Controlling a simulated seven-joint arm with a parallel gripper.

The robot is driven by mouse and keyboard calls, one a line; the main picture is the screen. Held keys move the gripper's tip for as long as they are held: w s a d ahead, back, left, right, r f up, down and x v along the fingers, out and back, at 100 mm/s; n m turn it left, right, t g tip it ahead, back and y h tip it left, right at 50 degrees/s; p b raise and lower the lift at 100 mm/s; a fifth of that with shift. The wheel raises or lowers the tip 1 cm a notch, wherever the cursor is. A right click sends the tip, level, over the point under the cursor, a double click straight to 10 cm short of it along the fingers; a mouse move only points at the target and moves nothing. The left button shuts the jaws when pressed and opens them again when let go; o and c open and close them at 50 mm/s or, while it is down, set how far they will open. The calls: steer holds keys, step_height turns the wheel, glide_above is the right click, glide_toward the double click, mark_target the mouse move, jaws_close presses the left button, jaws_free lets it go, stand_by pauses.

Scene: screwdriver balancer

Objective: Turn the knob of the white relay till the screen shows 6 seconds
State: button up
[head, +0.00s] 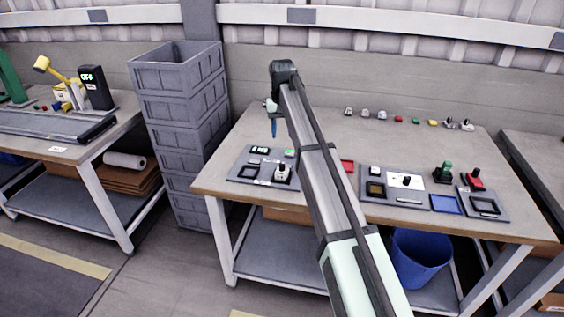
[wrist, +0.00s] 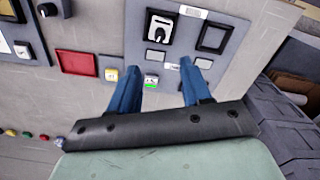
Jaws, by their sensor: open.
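The white relay (head: 282,172) with a black knob sits on the grey panel (head: 240,178) at the left of the bench. In the wrist view the relay (wrist: 160,28) is at top centre, its knob standing out from the white face. A dark screen (head: 260,150) with green digits is at the panel's back edge; the digits are too small to read. In the wrist view I cannot make this screen out near the right finger. My gripper (head: 273,127) has blue fingers and is open and empty, behind the panel and apart from the relay. It also shows in the wrist view (wrist: 161,82).
A black square frame (wrist: 213,37) is beside the relay. A small white-and-green item (wrist: 151,82) shows between the fingers. Several small parts line the bench back. Grey crates (head: 180,110) stand left.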

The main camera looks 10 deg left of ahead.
mark_target(282, 164)
steer(key=shift+n, duration=0.5)
step_height(282, 164, down, 14)
steer(key=shift+r, duration=0.1)
steer(key=shift+c, duration=0.3)
jaws_close()
stand_by(0.3)
